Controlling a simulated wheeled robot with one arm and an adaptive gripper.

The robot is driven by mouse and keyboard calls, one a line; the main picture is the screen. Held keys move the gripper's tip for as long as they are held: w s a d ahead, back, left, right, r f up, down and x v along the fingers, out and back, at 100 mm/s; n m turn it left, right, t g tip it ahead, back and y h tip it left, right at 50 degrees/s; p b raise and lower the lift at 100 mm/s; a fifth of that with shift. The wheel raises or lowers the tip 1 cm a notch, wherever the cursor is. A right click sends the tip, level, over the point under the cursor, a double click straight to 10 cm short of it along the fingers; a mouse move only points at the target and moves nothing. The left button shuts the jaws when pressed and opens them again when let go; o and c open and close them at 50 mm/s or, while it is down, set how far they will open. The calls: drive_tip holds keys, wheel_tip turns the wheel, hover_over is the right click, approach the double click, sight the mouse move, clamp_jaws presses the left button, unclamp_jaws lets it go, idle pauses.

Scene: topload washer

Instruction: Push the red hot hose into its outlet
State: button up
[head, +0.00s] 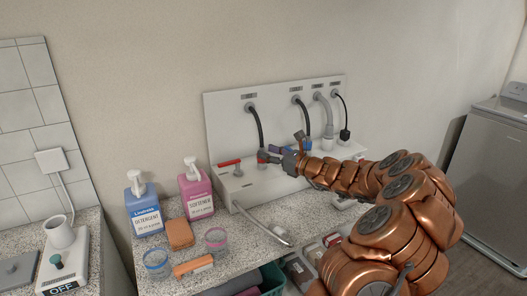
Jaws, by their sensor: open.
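The red hot hose (257,126) is a dark hose that hangs from the leftmost port of the white wall panel. Its lower end has a red collar (263,157) and sits at the white ledge, just left of my gripper. I cannot tell how deep that end sits, and the outlet under it is hidden. My gripper (283,150) is open, with its fingers pointing left toward the red collar. I cannot tell whether a finger touches it. My copper-coloured arm comes in from the right.
A red lever (230,162) is on the ledge at left. More hoses, a grey one (327,112) and a black one (345,115), hang to the right. Softener (196,190) and detergent (144,208) bottles stand on the speckled counter. A pale hose (264,226) lies in front.

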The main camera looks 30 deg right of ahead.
drive_tip(key=v, duration=0.9)
drive_tip(key=shift+w, duration=0.1)
idle(0.3)
